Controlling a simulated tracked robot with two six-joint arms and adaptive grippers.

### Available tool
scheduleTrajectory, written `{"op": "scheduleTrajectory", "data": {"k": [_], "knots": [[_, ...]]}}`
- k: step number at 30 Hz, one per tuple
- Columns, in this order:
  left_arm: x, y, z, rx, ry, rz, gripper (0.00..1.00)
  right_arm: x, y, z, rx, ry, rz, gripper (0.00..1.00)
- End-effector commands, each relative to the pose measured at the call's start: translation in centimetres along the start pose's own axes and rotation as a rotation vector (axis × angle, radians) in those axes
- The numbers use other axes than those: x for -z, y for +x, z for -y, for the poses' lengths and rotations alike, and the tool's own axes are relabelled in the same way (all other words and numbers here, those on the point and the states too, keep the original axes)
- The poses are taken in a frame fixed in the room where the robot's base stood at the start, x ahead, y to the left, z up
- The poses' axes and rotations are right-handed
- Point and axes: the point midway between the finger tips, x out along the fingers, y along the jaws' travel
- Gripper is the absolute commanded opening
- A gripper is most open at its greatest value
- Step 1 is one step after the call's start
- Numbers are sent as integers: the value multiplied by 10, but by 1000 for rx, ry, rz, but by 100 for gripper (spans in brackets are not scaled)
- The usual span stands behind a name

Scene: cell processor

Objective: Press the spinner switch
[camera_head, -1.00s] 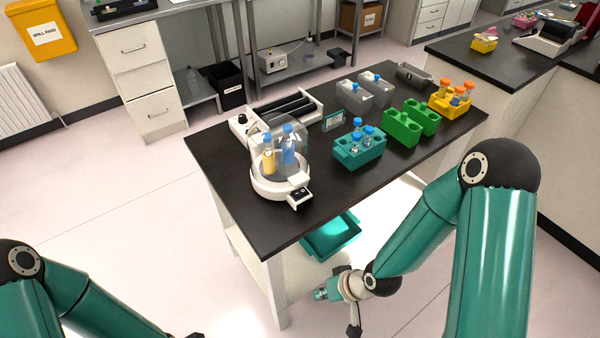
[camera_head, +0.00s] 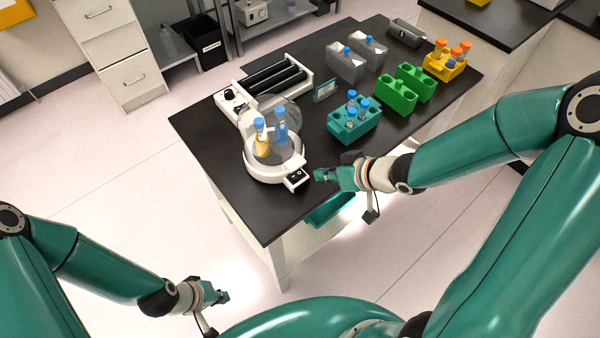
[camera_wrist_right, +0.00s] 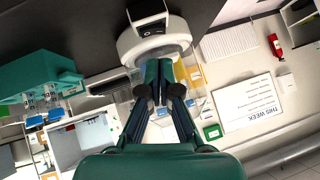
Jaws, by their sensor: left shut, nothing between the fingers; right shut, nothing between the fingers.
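The spinner (camera_head: 262,175) is a round white device with a clear cover, near the front left of the black bench. It holds one yellow and one blue bottle with blue caps. My right gripper (camera_head: 318,174) is shut and empty, just right of the switch with a small gap. In the right wrist view the switch panel (camera_wrist_right: 149,27) lies just beyond the shut fingertips. My left gripper (camera_head: 226,297) is shut and empty, low off the bench.
A roller device (camera_head: 275,82) stands behind the spinner. A teal rack (camera_head: 352,132) with blue-capped vials stands behind my right gripper. Green racks (camera_head: 405,92), grey racks (camera_head: 345,68) and a yellow rack (camera_head: 440,72) are farther back. The bench's front left (camera_head: 245,210) is clear.

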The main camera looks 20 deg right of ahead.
Motion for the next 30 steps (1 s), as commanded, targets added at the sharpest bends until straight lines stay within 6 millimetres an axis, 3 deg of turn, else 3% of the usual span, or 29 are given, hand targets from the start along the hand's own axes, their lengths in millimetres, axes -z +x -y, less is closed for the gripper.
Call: {"op": "scheduleTrajectory", "data": {"k": [7,15,30], "knots": [[0,17,6,0,0,0,0,-3,43,1,4,-2,3,0],[0,21,8,0,0,0,0,-1,81,1,2,-1,3,0],[0,22,8,0,0,-1,0,0,92,2,2,-3,2,0]]}}
